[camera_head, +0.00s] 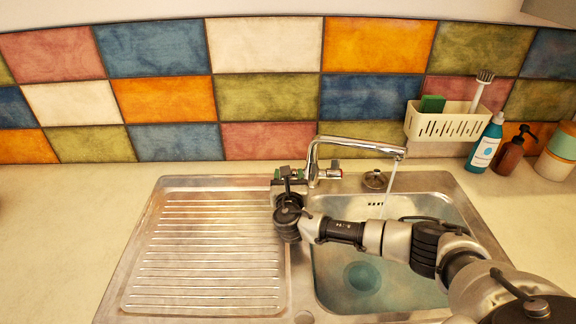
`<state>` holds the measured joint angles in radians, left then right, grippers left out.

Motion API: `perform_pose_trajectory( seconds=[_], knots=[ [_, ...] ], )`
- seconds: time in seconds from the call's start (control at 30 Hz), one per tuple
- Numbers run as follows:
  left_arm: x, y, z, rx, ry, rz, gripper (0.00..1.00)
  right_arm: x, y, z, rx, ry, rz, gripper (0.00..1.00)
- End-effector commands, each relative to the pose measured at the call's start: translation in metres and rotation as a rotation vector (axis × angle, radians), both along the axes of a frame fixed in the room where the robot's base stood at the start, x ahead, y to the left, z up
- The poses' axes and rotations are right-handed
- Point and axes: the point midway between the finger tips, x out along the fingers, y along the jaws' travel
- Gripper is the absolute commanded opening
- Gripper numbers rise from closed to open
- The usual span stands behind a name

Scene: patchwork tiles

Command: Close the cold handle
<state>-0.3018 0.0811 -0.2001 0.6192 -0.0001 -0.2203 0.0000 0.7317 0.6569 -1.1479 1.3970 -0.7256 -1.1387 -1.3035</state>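A chrome faucet (312,160) stands behind the sink, its spout reaching right. A thin stream of water (387,188) falls from the spout into the basin. A small tap handle (334,168) shows on the right of the faucet body. The left side of the faucet, where another handle could be, is mostly hidden by my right gripper (284,175). The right arm comes in from the right and crosses over the basin, and its gripper is at the faucet's left side. I cannot tell whether it touches a handle or how its fingers stand. My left gripper is not in view.
The steel sink has a ribbed drainboard (205,255) on the left and a basin (345,285) on the right.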

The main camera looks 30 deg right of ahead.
Motion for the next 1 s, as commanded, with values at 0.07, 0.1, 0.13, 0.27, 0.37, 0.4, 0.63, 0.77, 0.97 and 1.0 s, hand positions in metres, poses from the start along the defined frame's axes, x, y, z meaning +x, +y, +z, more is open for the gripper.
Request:
perform_pose_trajectory(
  seconds=[0.07,0.1,0.13,0.27,0.37,0.4,0.63,0.77,0.97,1.0],
  knots=[
    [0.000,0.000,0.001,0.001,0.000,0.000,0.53,0.013,-0.006,0.001,-0.001,0.000,-0.001,0.53],
    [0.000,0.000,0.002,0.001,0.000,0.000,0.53,0.019,-0.009,0.001,0.000,-0.001,-0.002,0.53],
    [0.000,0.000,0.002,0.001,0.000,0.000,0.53,0.022,-0.010,0.001,-0.001,0.000,-0.001,0.53],
    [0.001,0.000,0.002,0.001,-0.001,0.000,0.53,0.034,-0.016,0.000,0.000,0.000,0.000,0.53],
    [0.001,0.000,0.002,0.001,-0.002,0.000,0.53,0.040,-0.018,0.000,0.000,0.001,0.001,0.53],
    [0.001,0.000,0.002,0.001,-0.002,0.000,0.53,0.041,-0.019,0.000,0.000,0.001,0.001,0.53],
    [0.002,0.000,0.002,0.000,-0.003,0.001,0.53,0.042,-0.020,0.000,0.001,0.000,0.001,0.53],
    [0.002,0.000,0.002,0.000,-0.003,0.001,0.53,0.042,-0.020,0.000,0.001,0.000,0.001,0.47],
    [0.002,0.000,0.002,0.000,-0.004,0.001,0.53,0.042,-0.020,-0.001,0.001,0.000,0.001,0.16],
    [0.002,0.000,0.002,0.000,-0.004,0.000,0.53,0.042,-0.020,-0.001,0.000,0.001,0.001,0.10]
  ],
)
